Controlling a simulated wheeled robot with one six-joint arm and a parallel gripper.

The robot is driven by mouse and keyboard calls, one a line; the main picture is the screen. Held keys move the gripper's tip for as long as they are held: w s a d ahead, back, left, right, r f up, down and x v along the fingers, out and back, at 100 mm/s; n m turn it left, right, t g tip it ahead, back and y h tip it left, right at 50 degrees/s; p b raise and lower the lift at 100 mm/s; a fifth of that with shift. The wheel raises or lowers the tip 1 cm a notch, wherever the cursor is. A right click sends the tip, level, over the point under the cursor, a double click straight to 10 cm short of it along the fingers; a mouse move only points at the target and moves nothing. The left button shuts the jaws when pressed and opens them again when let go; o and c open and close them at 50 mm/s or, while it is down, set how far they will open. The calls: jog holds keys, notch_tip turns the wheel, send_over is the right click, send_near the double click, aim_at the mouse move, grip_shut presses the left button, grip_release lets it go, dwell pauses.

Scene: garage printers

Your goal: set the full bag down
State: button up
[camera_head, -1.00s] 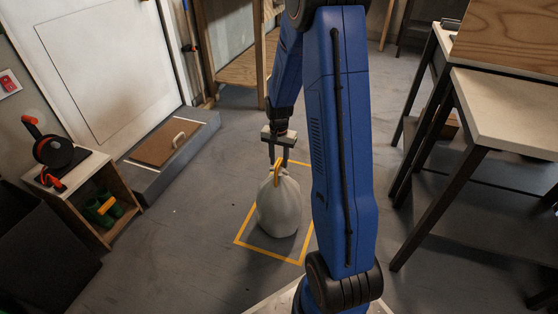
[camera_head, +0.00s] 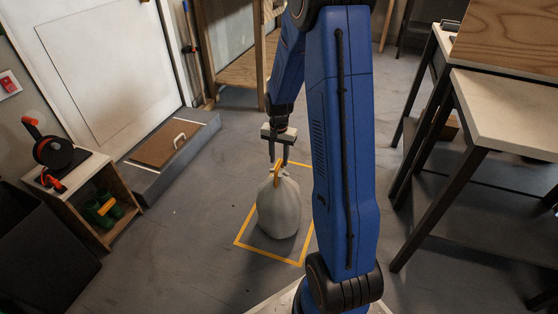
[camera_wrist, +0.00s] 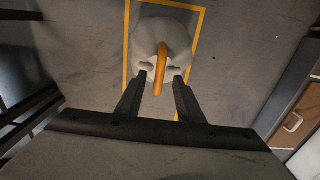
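The full bag (camera_head: 279,208) is a pale, rounded sack with an orange loop handle (camera_head: 277,174) on top. It stands upright on the floor inside a yellow taped square (camera_head: 250,247). My gripper (camera_head: 278,160) is just above the bag, pointing down, with its two fingers apart. In the wrist view the bag (camera_wrist: 150,40) lies beyond the fingertips. The orange handle (camera_wrist: 161,68) shows in line with the gap between the open fingers (camera_wrist: 161,82), and neither finger presses on it.
A low shelf (camera_head: 118,222) with a reel on top and green boots inside stands at left. A grey step (camera_head: 150,180) with a brown mat lies by the white door (camera_head: 110,60). Tables (camera_head: 510,120) stand at right. Floor left of the square is clear.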

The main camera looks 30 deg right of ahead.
jog(key=shift+r, duration=0.25)
jog(key=shift+r, duration=0.85)
jog(key=shift+r, duration=0.1)
jog(key=shift+r, duration=0.9)
jog(key=shift+r, duration=0.1)
jog(key=shift+r, duration=0.9)
jog(key=shift+r, duration=0.1)
jog(key=shift+r, duration=0.9)
